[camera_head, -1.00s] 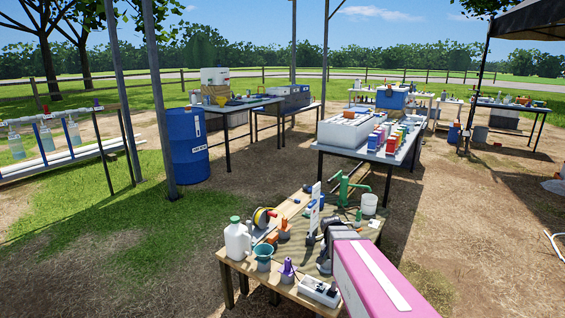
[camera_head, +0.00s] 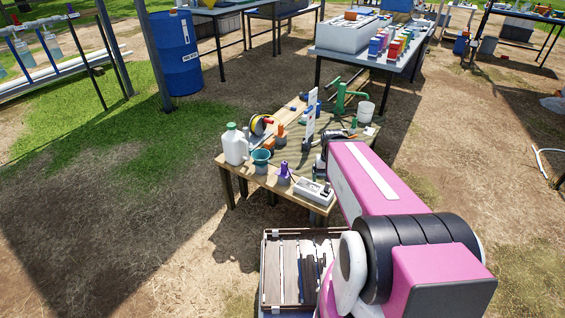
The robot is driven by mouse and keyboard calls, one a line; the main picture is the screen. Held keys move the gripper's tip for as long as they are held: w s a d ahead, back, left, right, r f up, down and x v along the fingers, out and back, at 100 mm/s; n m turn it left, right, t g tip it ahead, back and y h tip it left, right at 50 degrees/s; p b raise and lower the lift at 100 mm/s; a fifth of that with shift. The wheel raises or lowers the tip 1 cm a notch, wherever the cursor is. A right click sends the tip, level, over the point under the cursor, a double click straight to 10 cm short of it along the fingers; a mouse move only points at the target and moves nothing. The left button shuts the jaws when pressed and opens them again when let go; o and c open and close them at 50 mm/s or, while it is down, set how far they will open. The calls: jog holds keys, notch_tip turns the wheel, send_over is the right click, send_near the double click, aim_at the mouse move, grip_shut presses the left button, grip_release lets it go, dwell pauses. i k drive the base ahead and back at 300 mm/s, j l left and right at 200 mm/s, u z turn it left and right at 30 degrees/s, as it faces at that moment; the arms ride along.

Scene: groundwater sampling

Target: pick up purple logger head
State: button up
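The purple logger head (camera_head: 284,170) stands upright near the front edge of the wooden table (camera_head: 233,178), on a small grey base. It is between the teal cup and a white box with dark parts. My pink and black arm reaches over the table's right side from the lower right. My gripper is hidden behind or beyond my arm, so its fingers cannot be made out. Nothing is seen touching the purple logger head.
A white jug (camera_head: 235,147), a teal cup (camera_head: 261,160) and a white box (camera_head: 313,190) crowd the logger head. A slatted crate (camera_head: 283,240) is below, in front of the table.

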aim_at(282, 172)
jog(key=k+j+u, duration=0.6)
jog(key=j, duration=0.25)
